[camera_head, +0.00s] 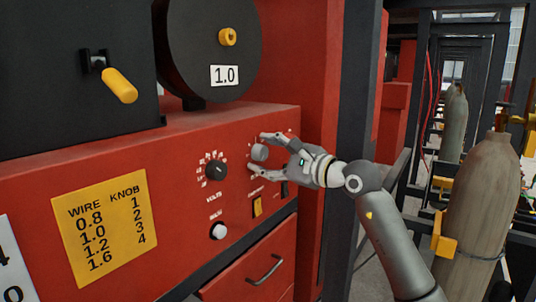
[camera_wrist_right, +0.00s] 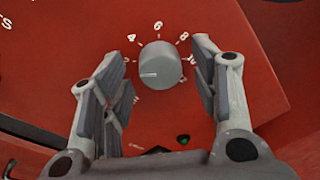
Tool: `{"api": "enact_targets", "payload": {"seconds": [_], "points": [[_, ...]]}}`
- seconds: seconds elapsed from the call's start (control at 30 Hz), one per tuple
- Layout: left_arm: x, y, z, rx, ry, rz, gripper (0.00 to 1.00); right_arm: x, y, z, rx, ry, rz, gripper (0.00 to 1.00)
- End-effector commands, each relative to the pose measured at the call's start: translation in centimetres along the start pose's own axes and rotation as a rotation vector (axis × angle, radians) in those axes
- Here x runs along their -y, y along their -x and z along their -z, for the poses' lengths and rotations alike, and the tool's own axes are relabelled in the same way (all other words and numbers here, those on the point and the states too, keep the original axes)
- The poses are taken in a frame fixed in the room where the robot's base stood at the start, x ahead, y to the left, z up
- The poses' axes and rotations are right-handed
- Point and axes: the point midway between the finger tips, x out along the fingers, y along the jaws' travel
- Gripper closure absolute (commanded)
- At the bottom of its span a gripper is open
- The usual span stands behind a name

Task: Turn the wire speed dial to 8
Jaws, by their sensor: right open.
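The wire speed dial is a round grey knob (camera_head: 259,152) on the red machine panel, also in the middle of the right wrist view (camera_wrist_right: 161,66). White numbers ring it; 4, 6 and 8 are readable along its top in the wrist view. Its white pointer line points left, below the 4. My right gripper (camera_head: 262,156) is open, with its fingers on opposite sides of the dial. In the wrist view (camera_wrist_right: 163,75), gaps show between the fingers and the knob. My left gripper is not in view.
A black volts knob (camera_head: 216,170), a white knob (camera_head: 219,231) and a yellow switch (camera_head: 257,207) are on the same panel. A yellow wire/knob chart (camera_head: 106,228) is at left. A drawer handle (camera_head: 265,269) sticks out below. A gas cylinder (camera_head: 480,200) stands at right.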

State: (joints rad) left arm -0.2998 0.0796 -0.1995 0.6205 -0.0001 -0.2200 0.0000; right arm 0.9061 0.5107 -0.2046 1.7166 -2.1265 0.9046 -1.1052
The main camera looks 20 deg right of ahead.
Motion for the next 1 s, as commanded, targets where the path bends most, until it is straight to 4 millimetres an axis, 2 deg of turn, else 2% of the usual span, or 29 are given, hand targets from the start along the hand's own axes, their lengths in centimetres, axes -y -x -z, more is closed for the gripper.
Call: {"api": "enact_targets", "payload": {"seconds": [0.03, 0.4, 0.73, 1.0], "points": [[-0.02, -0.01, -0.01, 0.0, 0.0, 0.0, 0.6, 0.0, 0.02, 0.01, 0.0, 0.0, 0.0, 0.44], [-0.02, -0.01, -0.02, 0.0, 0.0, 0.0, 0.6, 0.0, 0.04, 0.01, 0.0, -0.001, 0.0, 0.9], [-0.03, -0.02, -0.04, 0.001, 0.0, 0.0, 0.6, 0.0, 0.04, 0.01, -0.004, -0.054, -0.005, 0.9], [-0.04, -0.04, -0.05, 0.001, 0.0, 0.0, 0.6, 0.02, 0.07, 0.05, -0.016, -0.233, -0.02, 0.9]]}}
